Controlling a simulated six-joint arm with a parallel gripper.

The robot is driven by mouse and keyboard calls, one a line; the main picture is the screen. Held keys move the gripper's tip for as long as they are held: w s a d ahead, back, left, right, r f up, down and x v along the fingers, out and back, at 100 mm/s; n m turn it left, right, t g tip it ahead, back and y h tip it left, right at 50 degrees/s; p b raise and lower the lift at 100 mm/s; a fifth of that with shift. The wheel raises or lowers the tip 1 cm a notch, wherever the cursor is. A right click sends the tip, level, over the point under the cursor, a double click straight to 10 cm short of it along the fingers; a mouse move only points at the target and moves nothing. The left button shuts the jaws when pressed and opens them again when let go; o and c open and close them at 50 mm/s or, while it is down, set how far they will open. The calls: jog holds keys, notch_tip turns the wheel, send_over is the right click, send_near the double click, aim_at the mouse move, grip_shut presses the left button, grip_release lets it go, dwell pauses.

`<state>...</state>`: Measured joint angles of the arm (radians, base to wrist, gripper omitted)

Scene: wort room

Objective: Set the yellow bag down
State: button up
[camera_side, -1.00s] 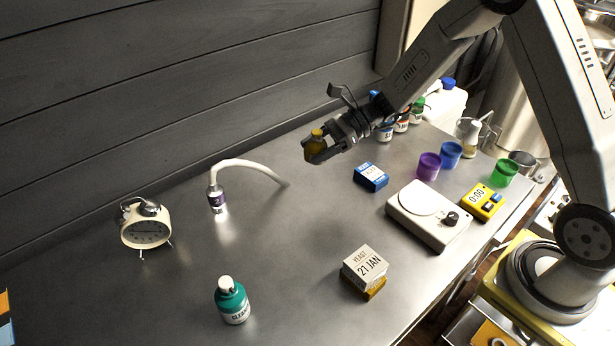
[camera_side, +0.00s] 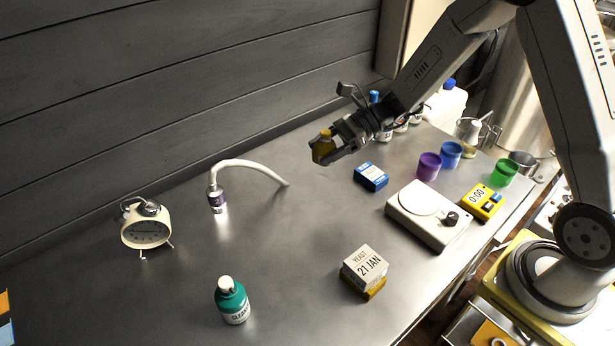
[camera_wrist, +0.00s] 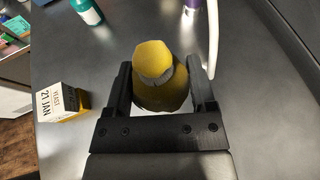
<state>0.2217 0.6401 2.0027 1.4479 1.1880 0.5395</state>
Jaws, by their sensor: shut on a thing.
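The yellow bag (camera_side: 323,148) is held in my gripper (camera_side: 333,150), above the steel counter (camera_side: 290,240). In the wrist view the yellow bag (camera_wrist: 158,78) sits between the two black fingers of my gripper (camera_wrist: 160,92), which are shut on it. The bag looks rounded, with a grey band or patch on it. In the side view the fingers hide part of it. I cannot tell its exact height over the counter.
The middle is clear.

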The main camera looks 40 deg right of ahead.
jog(key=shift+d, duration=0.15)
jog(key=d+m+t+h, duration=0.7)
jog(key=d+m+t, duration=0.1)
jog(key=d, duration=0.7)
jog(key=shift+d+r+m+h, duration=0.15)
jog(key=shift+d+m+h, duration=0.15)
jog(key=shift+m, duration=0.6)
jog(key=shift+d, duration=0.1)
jog(key=shift+c, duration=0.7)
jog(key=w+f, duration=0.1)
jog(key=w, duration=0.2)
jog(key=w+d+f, duration=0.1)
jog(key=w, duration=0.2)
jog(key=w+f, duration=0.2)
jog(key=shift+w+d, duration=0.15)
jog(key=shift+w, duration=0.25)
grip_shut()
jog(key=w+f, duration=0.2)
jog(key=f, duration=0.1)
jog(key=w+f, duration=0.1)
jog(key=shift+w+d+f, duration=0.15)
jog(key=shift+w+d, duration=0.15)
jog(key=shift+w+d+f, duration=0.1)
jog(key=shift+w+f, duration=0.4)
jog(key=shift+f, duration=0.05)
jog(key=shift+f, duration=0.1)
